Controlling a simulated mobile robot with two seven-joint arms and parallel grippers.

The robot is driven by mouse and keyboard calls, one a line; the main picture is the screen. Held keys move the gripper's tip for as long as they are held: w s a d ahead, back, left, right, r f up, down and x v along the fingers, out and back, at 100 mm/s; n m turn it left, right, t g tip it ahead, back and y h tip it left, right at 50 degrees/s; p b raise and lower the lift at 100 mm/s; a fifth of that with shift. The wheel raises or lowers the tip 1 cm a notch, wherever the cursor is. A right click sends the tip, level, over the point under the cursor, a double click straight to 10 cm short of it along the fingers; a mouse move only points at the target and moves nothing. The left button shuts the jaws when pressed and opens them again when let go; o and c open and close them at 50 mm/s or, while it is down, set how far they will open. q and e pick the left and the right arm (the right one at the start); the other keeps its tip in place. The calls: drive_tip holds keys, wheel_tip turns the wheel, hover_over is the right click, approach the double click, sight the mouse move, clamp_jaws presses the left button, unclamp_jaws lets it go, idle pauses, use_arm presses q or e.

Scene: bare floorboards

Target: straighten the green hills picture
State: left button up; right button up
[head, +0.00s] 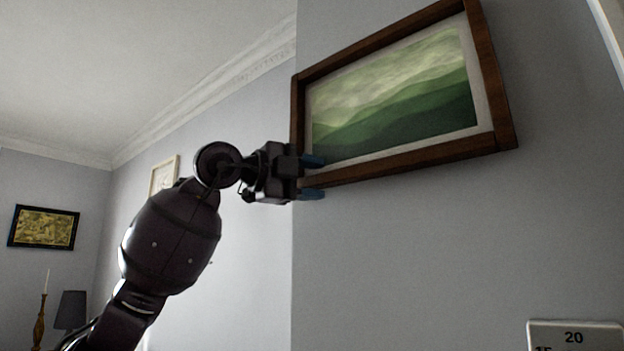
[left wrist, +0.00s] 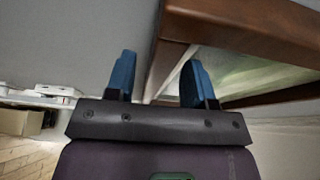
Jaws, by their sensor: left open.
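The green hills picture (head: 400,92) hangs on the grey wall at upper right in the head view, in a brown wooden frame with a pale mat. Its lower edge climbs to the right, so it looks tilted, with the left end lower. My left gripper (head: 313,177) is open at the frame's lower left corner, one blue finger above the bottom bar and one below it. In the left wrist view, the wooden frame (left wrist: 240,30) passes between the two blue fingers (left wrist: 157,80). Whether they touch it is unclear. My right gripper is out of view.
A wall corner runs down just left of the picture. Farther back hang a gold-toned picture (head: 43,228) and a pale-framed one (head: 164,174) partly behind my arm. A dark lamp (head: 71,310) and a candlestick (head: 40,322) stand lower left. A numbered panel (head: 574,337) is at lower right.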

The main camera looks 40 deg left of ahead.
use_arm(q)
drive_tip(key=shift+s+a, duration=0.2)
drive_tip(key=shift+s, duration=0.1)
drive_tip(key=b+v, duration=0.3)
drive_tip(key=v, duration=0.7)
drive_tip(key=shift+s, duration=0.1)
